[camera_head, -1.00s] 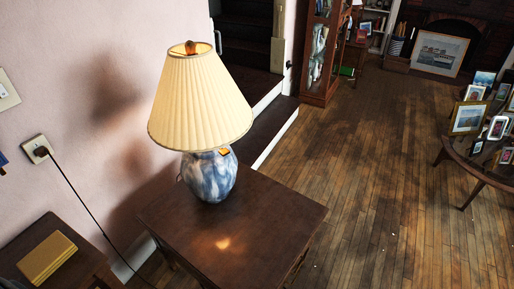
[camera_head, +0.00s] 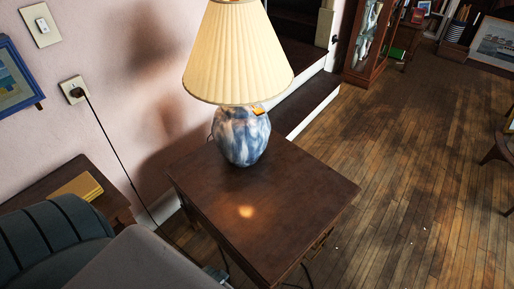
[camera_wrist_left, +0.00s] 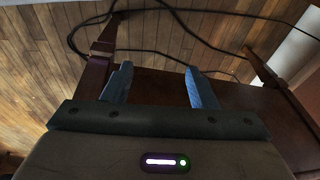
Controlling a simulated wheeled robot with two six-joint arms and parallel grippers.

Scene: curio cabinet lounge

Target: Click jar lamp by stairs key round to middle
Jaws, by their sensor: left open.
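The jar lamp (camera_head: 242,137) has a blue and white mottled body and a pleated cream shade (camera_head: 238,55). It stands upright on a dark wooden side table (camera_head: 270,205) beside the stairs (camera_head: 300,105). A small orange key (camera_head: 258,109) shows just under the shade's lower edge; which way it is turned I cannot tell. My left gripper (camera_wrist_left: 160,85) is open and empty in the left wrist view, with its two blue fingers apart near the table's legs and underside. The lamp does not show in that view. My right gripper is not in view.
A dark cushioned armchair (camera_head: 50,240) fills the lower left of the head view. A black cord (camera_head: 115,150) runs from the wall outlet (camera_head: 75,90) down behind the table. Cords (camera_wrist_left: 150,15) also lie on the floor. Open wooden floor (camera_head: 410,190) lies to the right.

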